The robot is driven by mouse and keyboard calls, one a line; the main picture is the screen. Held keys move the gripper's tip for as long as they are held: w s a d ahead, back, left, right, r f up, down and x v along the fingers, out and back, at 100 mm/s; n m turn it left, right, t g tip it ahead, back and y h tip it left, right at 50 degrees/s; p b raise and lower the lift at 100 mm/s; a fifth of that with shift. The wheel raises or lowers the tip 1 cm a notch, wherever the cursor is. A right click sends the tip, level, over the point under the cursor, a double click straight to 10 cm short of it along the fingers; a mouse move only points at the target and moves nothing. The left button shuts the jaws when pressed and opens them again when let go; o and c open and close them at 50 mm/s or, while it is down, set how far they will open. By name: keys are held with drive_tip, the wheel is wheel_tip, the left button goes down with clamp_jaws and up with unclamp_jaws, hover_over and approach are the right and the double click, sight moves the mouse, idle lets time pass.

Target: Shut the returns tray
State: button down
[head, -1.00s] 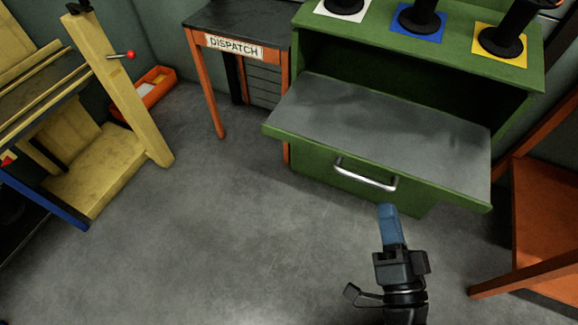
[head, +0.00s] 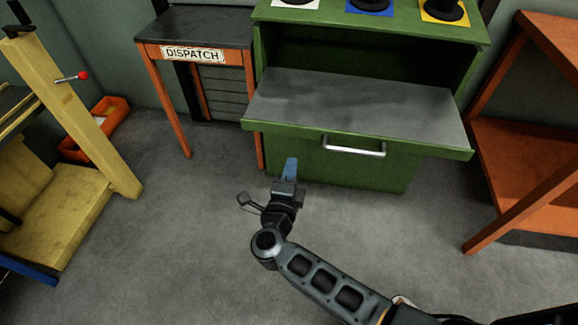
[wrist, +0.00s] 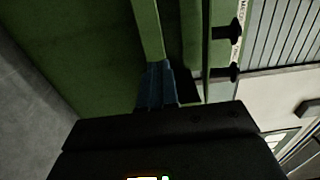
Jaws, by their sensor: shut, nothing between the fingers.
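The returns tray (head: 350,105) is a wide grey-topped tray with a green front, pulled out of the green cabinet (head: 330,175) in the head view. A silver bar handle (head: 353,147) is on its front, right of my gripper. My gripper (head: 291,163) has blue fingers that are shut and empty. In the head view it appears in front of the cabinet, just below the tray's front edge and left of the handle. In the wrist view the blue fingertips (wrist: 158,78) point toward green panels; I cannot tell whether they touch.
A table marked DISPATCH (head: 193,54) stands left of the cabinet. A yellow wooden frame (head: 75,110) and an orange bin (head: 98,128) are farther left. An orange rack (head: 530,150) stands at the right. The grey floor (head: 170,235) in front is clear.

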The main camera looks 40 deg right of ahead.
sight(311, 84)
drive_tip(key=b+x, duration=0.1)
drive_tip(key=x, duration=1)
drive_tip(key=shift+w+d, duration=0.15)
drive_tip(key=shift+d, duration=0.05)
drive_tip(key=b+x, duration=1.3)
drive_tip(key=x, duration=1.2)
drive_tip(key=shift+f, duration=0.1)
drive_tip(key=shift+w+d+r+b, duration=0.2)
drive_tip(key=shift+w+d+b, duration=0.15)
drive_tip(key=shift+b, duration=0.15)
drive_tip(key=shift+r, duration=0.15)
drive_tip(key=shift+d+r, duration=0.1)
drive_tip(key=shift+d, duration=0.05)
